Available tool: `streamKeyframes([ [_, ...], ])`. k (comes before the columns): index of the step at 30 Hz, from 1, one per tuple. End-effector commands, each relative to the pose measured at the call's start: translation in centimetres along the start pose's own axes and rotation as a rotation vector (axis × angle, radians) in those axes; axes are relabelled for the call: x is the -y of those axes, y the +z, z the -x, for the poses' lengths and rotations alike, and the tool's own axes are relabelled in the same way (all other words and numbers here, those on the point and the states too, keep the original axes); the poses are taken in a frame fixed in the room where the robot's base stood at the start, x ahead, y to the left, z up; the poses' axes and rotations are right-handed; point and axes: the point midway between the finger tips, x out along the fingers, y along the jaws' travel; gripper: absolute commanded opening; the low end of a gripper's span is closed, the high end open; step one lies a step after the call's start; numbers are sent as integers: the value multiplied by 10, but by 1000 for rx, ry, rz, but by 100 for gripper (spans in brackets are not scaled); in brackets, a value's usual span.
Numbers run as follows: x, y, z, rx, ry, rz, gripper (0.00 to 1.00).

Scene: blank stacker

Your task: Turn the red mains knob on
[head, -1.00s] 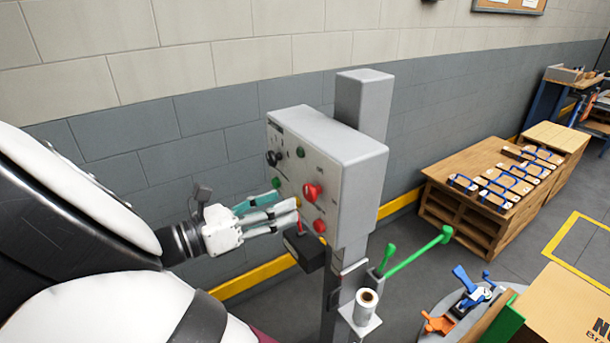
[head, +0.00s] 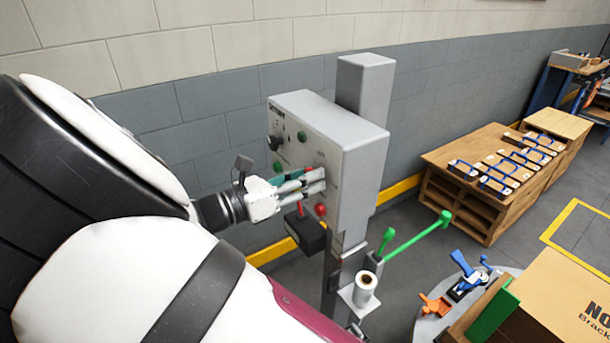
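The grey control box (head: 362,165) stands on a post, its panel facing left. My gripper (head: 318,180) reaches from the left with its fingertips at the panel, at the place of the red mains knob. The fingers cover the knob almost wholly, so its setting cannot be seen. Two finger ends show, one above the other, but I cannot tell whether they grip the knob. A red button (head: 320,209) shows just below the fingers.
A black box with a red lever (head: 307,232) sits below the gripper. A green-handled lever (head: 415,237) and a paper roll (head: 365,287) are at the lower right.

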Motion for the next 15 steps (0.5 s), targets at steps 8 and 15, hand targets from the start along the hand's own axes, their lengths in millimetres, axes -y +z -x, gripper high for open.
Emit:
streamKeyframes([
  [8,0,0,0,0,-1,-12,4],
  [15,2,1,0,0,-2,-99,4],
])
